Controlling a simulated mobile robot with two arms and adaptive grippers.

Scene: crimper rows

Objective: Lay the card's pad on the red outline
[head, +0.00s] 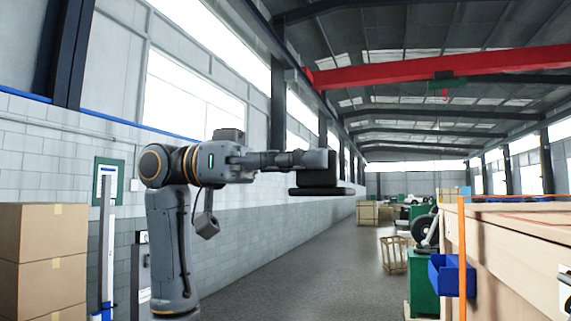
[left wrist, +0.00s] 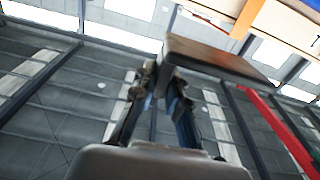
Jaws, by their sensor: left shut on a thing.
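My left gripper (head: 298,159) is stretched out to the right at mid-height in the head view. It is shut on a dark block (head: 320,170) with a wider flat plate at its bottom, held in the air over the aisle. In the left wrist view, the fingers of the left gripper (left wrist: 162,78) meet a dark brown, flat-faced piece (left wrist: 220,60). I cannot tell whether this is the card's pad. My right gripper is out of view.
Stacked cardboard boxes (head: 43,245) are at the left.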

